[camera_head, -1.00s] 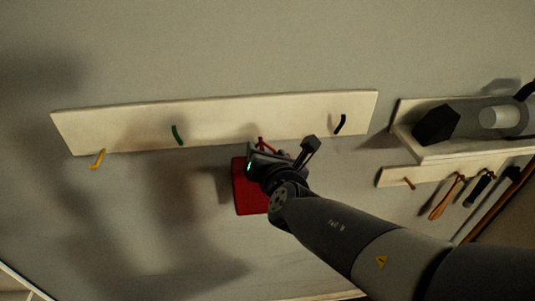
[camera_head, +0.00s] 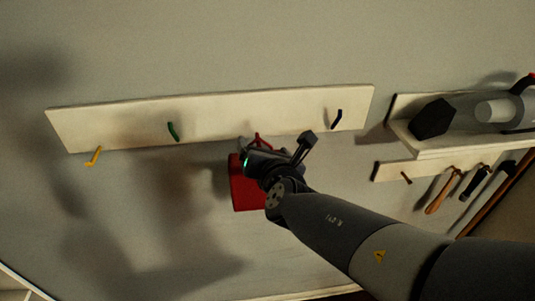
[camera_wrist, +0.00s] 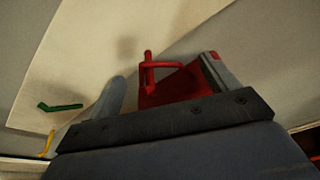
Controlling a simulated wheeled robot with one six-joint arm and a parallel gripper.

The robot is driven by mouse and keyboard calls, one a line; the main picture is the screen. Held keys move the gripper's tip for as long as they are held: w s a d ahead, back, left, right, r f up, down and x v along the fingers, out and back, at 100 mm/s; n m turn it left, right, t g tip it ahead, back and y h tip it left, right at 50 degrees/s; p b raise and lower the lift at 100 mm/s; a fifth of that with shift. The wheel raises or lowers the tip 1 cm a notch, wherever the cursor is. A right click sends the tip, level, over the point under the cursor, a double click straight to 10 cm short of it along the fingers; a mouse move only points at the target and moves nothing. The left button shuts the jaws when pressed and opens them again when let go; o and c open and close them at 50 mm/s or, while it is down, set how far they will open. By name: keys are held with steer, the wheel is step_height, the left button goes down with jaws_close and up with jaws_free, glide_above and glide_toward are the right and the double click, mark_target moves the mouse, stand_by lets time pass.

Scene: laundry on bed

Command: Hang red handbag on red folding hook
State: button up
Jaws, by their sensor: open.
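The red handbag (camera_head: 246,190) is against the wall just below the hook board, partly hidden behind my gripper (camera_head: 247,152). In the wrist view the bag (camera_wrist: 178,86) lies between my two spread fingers. The red folding hook (camera_wrist: 148,57) juts up beside the bag's red handle, and the two overlap in the picture. I cannot tell for sure whether the handle is looped over the hook. In the head view, red parts above my gripper blend together.
The white board (camera_head: 215,125) also carries a yellow hook (camera_head: 94,156), a green hook (camera_head: 173,131) and a black hook (camera_head: 337,119). At right, a shelf (camera_head: 450,148) holds a black object (camera_head: 432,117), with tools hanging below. The wall below the board is clear.

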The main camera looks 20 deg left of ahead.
steer(key=p+v, duration=0.1)
steer(key=v, duration=0.9)
steer(key=shift+s+d+r+p, duration=0.2)
steer(key=shift+s+p, duration=0.05)
steer(key=shift+p, duration=0.1)
steer(key=b+x, duration=0.1)
steer(key=x, duration=0.9)
steer(key=shift+w+a+f+b, duration=0.2)
steer(key=shift+w+b, duration=0.1)
steer(key=shift+b, duration=0.05)
steer(key=shift+r+p, duration=0.2)
steer(key=shift+p, duration=0.1)
steer(key=shift+s, duration=0.1)
